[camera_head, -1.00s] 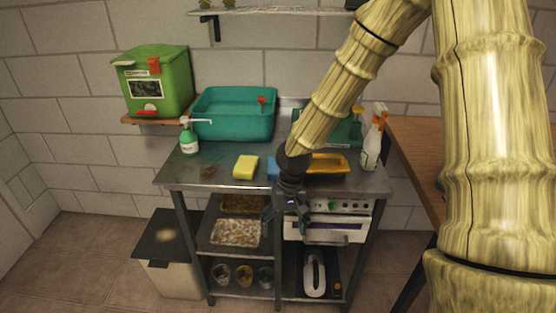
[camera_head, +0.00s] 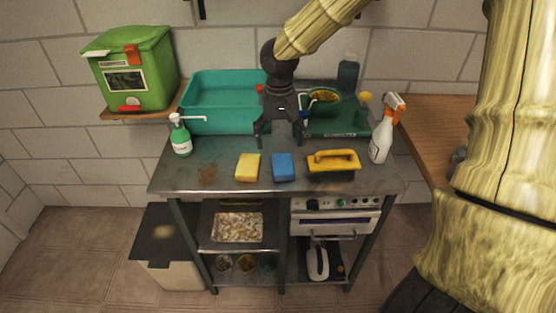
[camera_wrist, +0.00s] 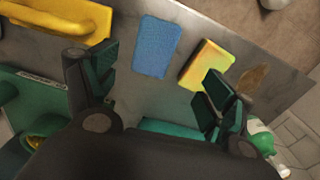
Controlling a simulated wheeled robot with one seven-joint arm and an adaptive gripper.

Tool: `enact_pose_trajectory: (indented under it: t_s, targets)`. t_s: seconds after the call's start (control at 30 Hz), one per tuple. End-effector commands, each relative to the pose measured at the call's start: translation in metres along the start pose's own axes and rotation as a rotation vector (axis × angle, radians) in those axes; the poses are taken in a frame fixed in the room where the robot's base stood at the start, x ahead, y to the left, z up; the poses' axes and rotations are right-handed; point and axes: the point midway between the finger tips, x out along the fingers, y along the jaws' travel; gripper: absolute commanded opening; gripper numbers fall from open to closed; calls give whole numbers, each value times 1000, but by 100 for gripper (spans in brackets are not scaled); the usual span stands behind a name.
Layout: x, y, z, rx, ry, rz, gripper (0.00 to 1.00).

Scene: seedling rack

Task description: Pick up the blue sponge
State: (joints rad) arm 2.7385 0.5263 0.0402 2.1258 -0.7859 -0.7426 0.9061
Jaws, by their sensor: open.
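The blue sponge (camera_head: 284,167) lies flat on the metal table top, between a yellow sponge (camera_head: 248,167) on its left and a yellow trowel-like float (camera_head: 333,162) on its right. In the wrist view the blue sponge (camera_wrist: 157,47) lies beyond and between my fingertips, not touched. My gripper (camera_head: 279,141) is open and empty, pointing down above the table, a little behind the blue sponge. The fingers also show in the wrist view (camera_wrist: 160,82), spread apart.
A teal basin (camera_head: 215,128) and a green tray (camera_head: 345,131) stand at the back. A pump bottle (camera_head: 181,139) is at the left and a spray bottle (camera_head: 382,138) at the right. A brown stain (camera_head: 207,174) is on the front left. The front table edge is clear.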

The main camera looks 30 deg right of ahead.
Motion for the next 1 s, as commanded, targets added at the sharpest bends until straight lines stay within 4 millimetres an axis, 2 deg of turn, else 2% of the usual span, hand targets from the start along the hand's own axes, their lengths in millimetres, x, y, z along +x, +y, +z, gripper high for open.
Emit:
enact_pose_trajectory:
  t_s: [0.23,0.57,1.0]
  targets:
    - [33,8,1,11,-4,0,83]
    - [50,8,1,11,-2,-1,83]
    - [93,11,0,8,-2,-1,83]
